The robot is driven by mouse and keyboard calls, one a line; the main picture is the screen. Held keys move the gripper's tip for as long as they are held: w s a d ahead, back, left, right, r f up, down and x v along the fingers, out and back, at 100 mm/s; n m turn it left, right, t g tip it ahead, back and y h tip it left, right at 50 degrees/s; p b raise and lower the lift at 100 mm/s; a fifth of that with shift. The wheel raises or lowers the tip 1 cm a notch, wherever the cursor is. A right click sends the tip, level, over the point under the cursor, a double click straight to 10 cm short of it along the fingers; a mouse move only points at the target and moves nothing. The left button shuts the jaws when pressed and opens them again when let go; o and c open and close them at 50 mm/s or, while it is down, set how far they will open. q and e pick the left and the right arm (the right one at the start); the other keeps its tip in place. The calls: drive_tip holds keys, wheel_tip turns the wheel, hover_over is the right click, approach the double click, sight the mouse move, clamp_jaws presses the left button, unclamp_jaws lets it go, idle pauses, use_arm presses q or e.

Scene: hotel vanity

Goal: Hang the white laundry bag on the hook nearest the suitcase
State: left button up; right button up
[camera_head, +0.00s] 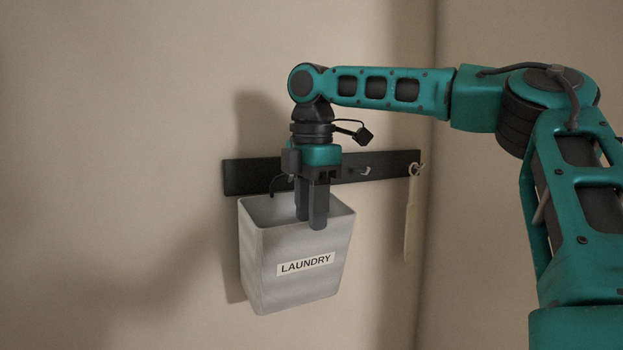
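The white laundry bag (289,288), an open-topped box shape with a LAUNDRY label, is upright just below the dark hook rail (249,178) on the wall. A thin dark loop or hook (274,184) shows above its back left rim; I cannot tell whether the bag hangs from it. My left gripper is not in view. No suitcase shows.
A metal hook (365,171) on the rail right of my gripper looks empty. A pale, narrow hanging item (412,220) is on the hook at the rail's right end, near the wall corner. The wall to the left is bare.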

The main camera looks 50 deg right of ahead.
wheel_tip(320, 180, up, 12)
drive_tip(key=shift+s, duration=0.25)
drive_tip(key=shift+a, duration=0.1)
